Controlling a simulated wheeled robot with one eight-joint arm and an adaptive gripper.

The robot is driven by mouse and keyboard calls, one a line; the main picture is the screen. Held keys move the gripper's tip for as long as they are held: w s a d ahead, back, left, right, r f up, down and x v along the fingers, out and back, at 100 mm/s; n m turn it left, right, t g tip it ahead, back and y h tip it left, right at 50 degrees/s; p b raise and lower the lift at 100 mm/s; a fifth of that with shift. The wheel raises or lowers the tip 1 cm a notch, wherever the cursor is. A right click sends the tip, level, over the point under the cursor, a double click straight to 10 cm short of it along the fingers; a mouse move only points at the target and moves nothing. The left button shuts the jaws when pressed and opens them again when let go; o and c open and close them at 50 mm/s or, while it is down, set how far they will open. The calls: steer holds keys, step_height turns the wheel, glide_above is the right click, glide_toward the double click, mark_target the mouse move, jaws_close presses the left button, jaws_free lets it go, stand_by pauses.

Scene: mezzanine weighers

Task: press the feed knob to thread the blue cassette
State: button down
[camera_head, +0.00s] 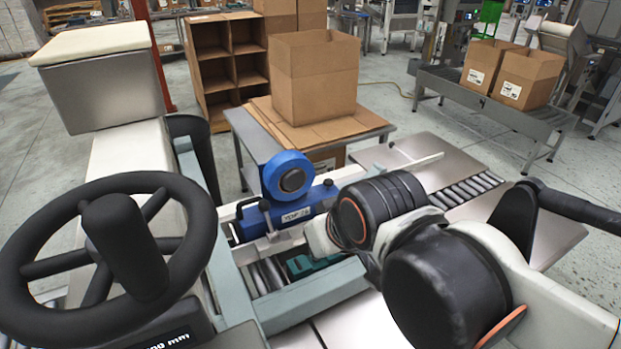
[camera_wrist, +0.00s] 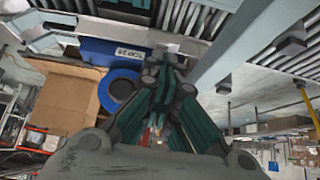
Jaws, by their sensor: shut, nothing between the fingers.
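The blue cassette (camera_head: 252,222) sits in the machine's frame at the centre of the head view, with a blue roll (camera_head: 288,167) on top and a white label on its side. In the wrist view the cassette (camera_wrist: 92,50) and the roll (camera_wrist: 120,92) are left of my gripper (camera_wrist: 157,124). My gripper's teal fingers are shut and empty. In the head view my gripper is mostly hidden by my arm, low in front of the cassette. Small black knobs show on the cassette; I cannot tell which is the feed knob.
A black handwheel (camera_head: 190,215) stands at the left front. Pale green frame rails (camera_head: 313,298) run beneath my wrist, and a roller bed (camera_head: 468,190) extends right. A cardboard box (camera_head: 314,85) stands on a table behind the cassette.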

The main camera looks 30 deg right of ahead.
steer(key=w+d+r+m+p, duration=0.1)
steer(key=w+r+p, duration=0.1)
steer(key=w+r, duration=0.3)
steer(key=w+r+m+p, duration=0.1)
steer(key=w+r+p, duration=0.15)
steer(key=w, duration=0.55)
steer(key=w+d+m+p, duration=0.1)
steer(key=w+d, duration=0.1)
steer(key=w, duration=0.3)
steer(key=w+d+m+t+p, duration=0.1)
steer(key=w+d, duration=0.2)
steer(key=w, duration=0.2)
steer(key=w+d+m+y+p, duration=0.1)
steer(key=w+d, duration=0.2)
steer(key=w, duration=0.2)
steer(key=shift+w+d+f, duration=0.1)
steer(key=shift+d+f, duration=0.1)
steer(key=m, duration=0.2)
glide_above(331, 181)
step_height(331, 181, down, 7)
steer(key=shift+w+d+f+m+t+p, duration=0.15)
steer(key=shift+f+m+t+p, duration=0.15)
steer(key=shift+f+t+p, duration=0.3)
steer(key=shift+f+b, duration=0.2)
steer(key=shift+b, duration=0.1)
step_height(331, 181, down, 8)
steer(key=b, duration=0.6)
steer(key=shift+f, duration=0.25)
